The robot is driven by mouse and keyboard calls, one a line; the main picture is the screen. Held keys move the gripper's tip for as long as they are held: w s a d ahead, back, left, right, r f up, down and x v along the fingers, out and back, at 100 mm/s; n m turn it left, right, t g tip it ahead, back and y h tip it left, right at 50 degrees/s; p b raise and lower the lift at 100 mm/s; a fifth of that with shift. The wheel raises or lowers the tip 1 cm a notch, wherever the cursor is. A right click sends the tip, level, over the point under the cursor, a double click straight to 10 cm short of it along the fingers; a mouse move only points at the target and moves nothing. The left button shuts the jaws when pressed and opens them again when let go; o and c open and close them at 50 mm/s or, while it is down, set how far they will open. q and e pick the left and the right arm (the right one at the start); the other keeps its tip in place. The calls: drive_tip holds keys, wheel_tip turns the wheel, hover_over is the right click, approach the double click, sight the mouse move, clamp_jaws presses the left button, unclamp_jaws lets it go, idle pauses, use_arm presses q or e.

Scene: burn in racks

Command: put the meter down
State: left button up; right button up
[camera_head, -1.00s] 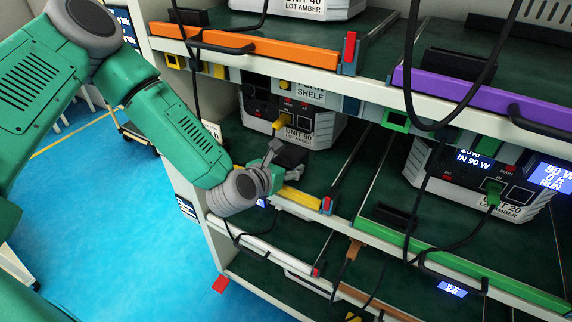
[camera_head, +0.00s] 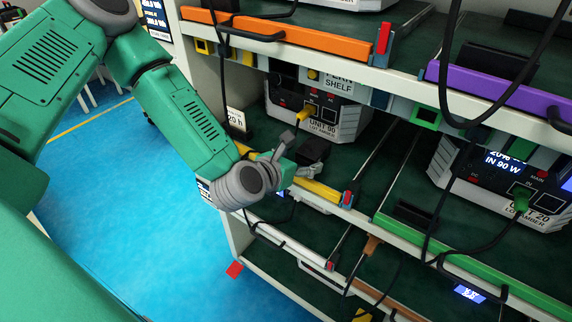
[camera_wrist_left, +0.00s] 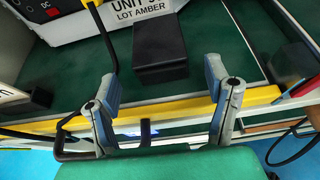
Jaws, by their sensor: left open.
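A plain black box (camera_wrist_left: 160,52), which appears to be the meter, sits on the dark green shelf deck in front of the unit labelled UNIT 90 (camera_head: 318,112). In the head view the black box (camera_head: 313,149) is partly hidden by my gripper. My left gripper (camera_head: 297,156) is at the yellow shelf edge (camera_head: 322,191). In the left wrist view its fingers (camera_wrist_left: 162,84) are spread wide and empty, with the box beyond their tips and apart from them. My right gripper is not in view.
Orange (camera_head: 300,54), purple (camera_head: 490,90) and green (camera_head: 470,259) edged shelves surround this one. Dark cables hang in front of the rack. A 20 h card (camera_head: 236,118) stands at the shelf's left end. Blue floor (camera_head: 150,230) is clear at left.

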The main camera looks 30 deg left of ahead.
use_arm(q)
drive_tip(key=d+v, duration=0.1)
drive_tip(key=v, duration=0.7)
drive_tip(key=s+d+f+m+g+h, duration=0.1)
drive_tip(key=s+d+f+m+g, duration=0.15)
drive_tip(key=s+f+m, duration=0.4)
drive_tip(key=s+d+f+m+g+h, duration=0.1)
drive_tip(key=s+f+m+g, duration=0.3)
drive_tip(key=f+m, duration=0.5)
drive_tip(key=s+a+f+m+g+y, duration=0.1)
drive_tip(key=s+a+f+m+g, duration=0.1)
drive_tip(key=s+m, duration=0.4)
drive_tip(key=s+a+f+m+g+y, duration=0.2)
drive_tip(key=s+m, duration=0.5)
drive_tip(key=m, duration=0.7)
drive_tip(key=a+f+g, duration=0.1)
drive_tip(key=a+g, duration=0.1)
drive_tip(key=shift+a+f, duration=0.25)
drive_tip(key=shift+s, duration=0.1)
